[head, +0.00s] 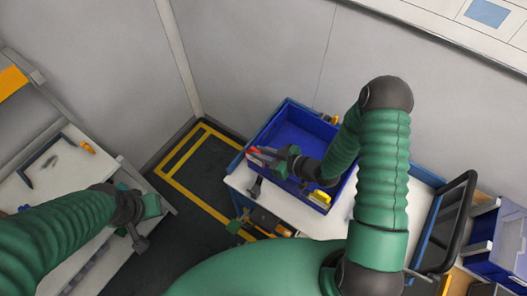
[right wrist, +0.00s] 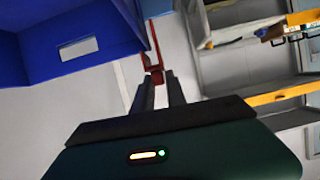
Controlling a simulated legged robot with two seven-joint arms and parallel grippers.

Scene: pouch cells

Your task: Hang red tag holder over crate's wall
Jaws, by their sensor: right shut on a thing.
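The red tag holder (head: 254,150) is at the tips of my right gripper (head: 268,158), by the left wall of the blue crate (head: 287,110). In the right wrist view my right gripper (right wrist: 158,82) is shut on the lower end of the red tag holder (right wrist: 154,52). The holder's thin upper part stands beside the crate's wall (right wrist: 100,20), with a pale strip showing between them. Contact with the wall cannot be told. My left gripper (head: 138,236) is at the lower left, away from the crate; its jaws are too small to read.
The crate stands on a white-topped table (head: 240,180). A dark frame (head: 445,225) and blue bins (head: 497,240) stand at the right. A white bench (head: 40,190) with small tools is at the left.

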